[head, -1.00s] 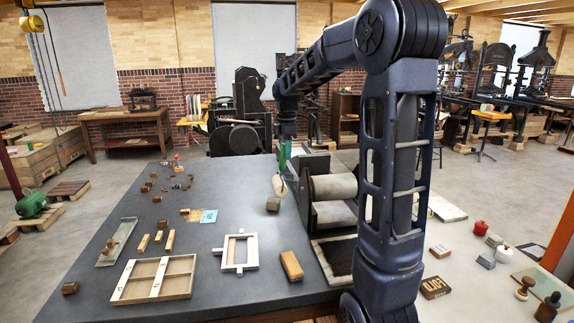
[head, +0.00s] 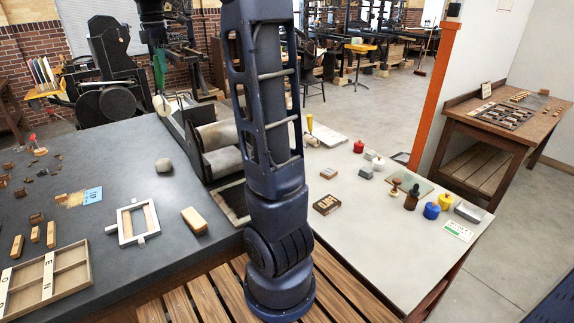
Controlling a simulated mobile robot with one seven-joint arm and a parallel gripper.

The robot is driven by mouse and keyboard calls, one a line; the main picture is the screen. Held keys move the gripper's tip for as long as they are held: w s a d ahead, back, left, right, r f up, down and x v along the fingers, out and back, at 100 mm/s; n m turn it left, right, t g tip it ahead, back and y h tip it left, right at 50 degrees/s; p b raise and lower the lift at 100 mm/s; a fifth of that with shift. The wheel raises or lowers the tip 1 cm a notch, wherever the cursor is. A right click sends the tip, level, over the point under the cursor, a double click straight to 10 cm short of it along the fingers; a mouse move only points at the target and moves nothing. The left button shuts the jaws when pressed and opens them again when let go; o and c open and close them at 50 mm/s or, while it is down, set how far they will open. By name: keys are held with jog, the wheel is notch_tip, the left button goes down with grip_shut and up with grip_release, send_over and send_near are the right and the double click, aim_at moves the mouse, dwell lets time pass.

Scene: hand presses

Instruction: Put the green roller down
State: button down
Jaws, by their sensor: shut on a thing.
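The green roller (head: 159,72) hangs from my gripper (head: 157,56) at the upper left of the head view. Its green handle points up and its pale cylinder shows lower down, beside the press. The jaws are small and dark here; they are shut on the green handle. The roller appears to be above the far part of the dark table (head: 110,165), with a gap to the grey rounded lump (head: 163,166) lower down. My arm's upright link hides part of the press and the tables.
A press with large rollers (head: 222,160) stands just right of the green roller. A white frame (head: 111,230) and wooden block (head: 194,220) lie nearer. The pale table (head: 385,240) at right has a clear front part; jars, stamps and blocks stand further back.

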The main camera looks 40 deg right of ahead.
jog(key=w+d+m, duration=0.2)
jog(key=w+d, duration=0.1)
jog(key=d, duration=0.9)
jog(key=w+d+m, duration=0.2)
jog(key=w+d, duration=0.2)
jog(key=d, duration=0.9)
jog(key=s+d+m+g+h, duration=0.1)
jog(key=s+d+m, duration=0.1)
jog(key=d, duration=1)
jog(key=s+d+m, duration=0.2)
jog(key=d, duration=1)
notch_tip(320, 180, down, 41)
jog(key=shift+a+r, duration=0.15)
jog(key=shift+r, duration=0.05)
jog(key=shift+s+f, duration=0.15)
jog(key=shift+f, duration=0.3)
